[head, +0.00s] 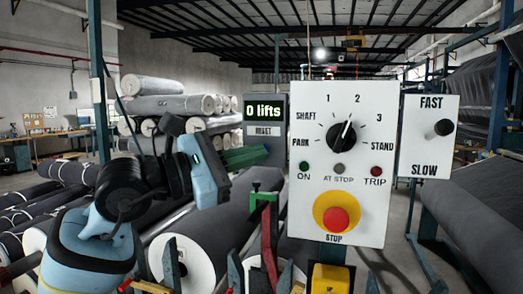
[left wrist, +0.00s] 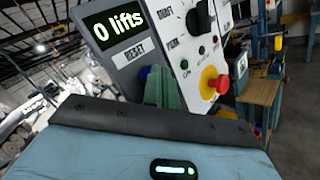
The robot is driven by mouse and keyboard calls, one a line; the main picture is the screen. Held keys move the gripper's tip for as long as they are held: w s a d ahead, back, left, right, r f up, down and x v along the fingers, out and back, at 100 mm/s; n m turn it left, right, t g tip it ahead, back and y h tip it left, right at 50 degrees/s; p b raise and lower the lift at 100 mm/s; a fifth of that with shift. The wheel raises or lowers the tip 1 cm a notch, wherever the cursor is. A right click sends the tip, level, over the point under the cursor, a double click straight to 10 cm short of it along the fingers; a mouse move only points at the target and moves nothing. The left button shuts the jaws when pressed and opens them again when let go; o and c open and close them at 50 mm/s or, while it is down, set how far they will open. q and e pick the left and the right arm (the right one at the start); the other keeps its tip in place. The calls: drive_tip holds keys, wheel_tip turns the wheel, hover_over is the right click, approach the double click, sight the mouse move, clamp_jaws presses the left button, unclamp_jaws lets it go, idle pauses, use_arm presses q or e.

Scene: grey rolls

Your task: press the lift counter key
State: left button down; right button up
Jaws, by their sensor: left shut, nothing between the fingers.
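The lift counter (head: 278,103) is a grey box left of the white control panel. Its display (head: 264,110) reads "0 lifts", with a RESET label (head: 264,131) below. In the left wrist view the display (left wrist: 113,29) and the RESET label (left wrist: 133,50) show tilted. A blue key (left wrist: 145,72) shows there below the label, partly covered by my fingers. My left gripper (head: 262,154) is shut and empty, its green fingers pointing at the counter's lower part. The fingers also show in the left wrist view (left wrist: 160,80). I cannot tell whether they touch the key. My right gripper is out of view.
The white control panel (head: 312,178) has a rotary selector (head: 341,135), lamps and a red stop button (head: 335,219). A FAST/SLOW switch box (head: 431,165) stands to its right. Grey rolls (head: 170,104) are stacked behind, and more lie low at the left.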

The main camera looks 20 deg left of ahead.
use_arm(q)
drive_tip(key=shift+s, duration=0.65)
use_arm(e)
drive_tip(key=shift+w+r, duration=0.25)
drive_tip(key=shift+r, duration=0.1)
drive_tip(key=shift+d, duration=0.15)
